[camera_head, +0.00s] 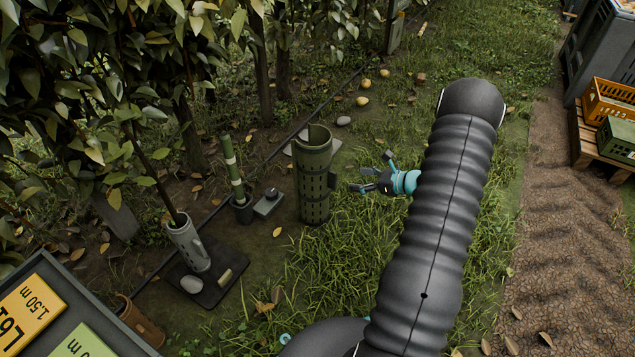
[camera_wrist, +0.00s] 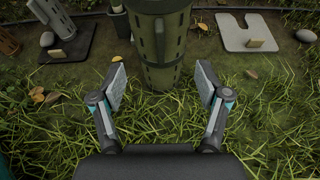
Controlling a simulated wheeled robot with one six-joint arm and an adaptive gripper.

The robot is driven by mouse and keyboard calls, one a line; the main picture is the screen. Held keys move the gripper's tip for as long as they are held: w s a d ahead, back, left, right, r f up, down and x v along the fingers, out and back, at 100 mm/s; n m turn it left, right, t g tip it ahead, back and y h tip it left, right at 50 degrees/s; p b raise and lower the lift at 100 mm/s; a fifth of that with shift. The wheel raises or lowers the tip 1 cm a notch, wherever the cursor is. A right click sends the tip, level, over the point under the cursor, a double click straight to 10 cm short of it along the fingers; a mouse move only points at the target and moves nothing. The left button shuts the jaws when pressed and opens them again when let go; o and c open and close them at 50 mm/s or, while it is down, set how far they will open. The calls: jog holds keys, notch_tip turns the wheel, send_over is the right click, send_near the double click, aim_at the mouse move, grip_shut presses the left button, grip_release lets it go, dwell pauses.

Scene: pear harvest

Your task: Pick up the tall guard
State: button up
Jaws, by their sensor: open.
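The tall guard (camera_head: 314,178) is a dark green slotted cylinder standing upright on the ground in the middle of the head view, with a small block on its right side. In the wrist view the tall guard (camera_wrist: 160,45) stands straight ahead, its top cut off by the frame edge. My gripper (camera_head: 366,178) is just to the right of the guard in the head view, pointing at it. In the wrist view my gripper (camera_wrist: 161,88) has its two fingers spread wide, one toward each side of the guard's lower part, with nothing between the pads.
A shorter grey guard (camera_head: 188,245) stands on a dark mat (camera_head: 206,283) to the left. A green-banded stake in a black pot (camera_head: 243,209) and a small grey box (camera_head: 269,202) stand nearer the guard. A pale plate (camera_wrist: 247,33) lies behind right. Grass in front is clear.

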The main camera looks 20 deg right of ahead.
aim_at(330, 187)
jog(key=b+x, duration=0.1)
jog(key=x, duration=1)
jog(key=shift+w+a+f, duration=0.1)
jog(key=shift+w+f, duration=0.05)
jog(key=shift+f, duration=0.1)
grip_shut()
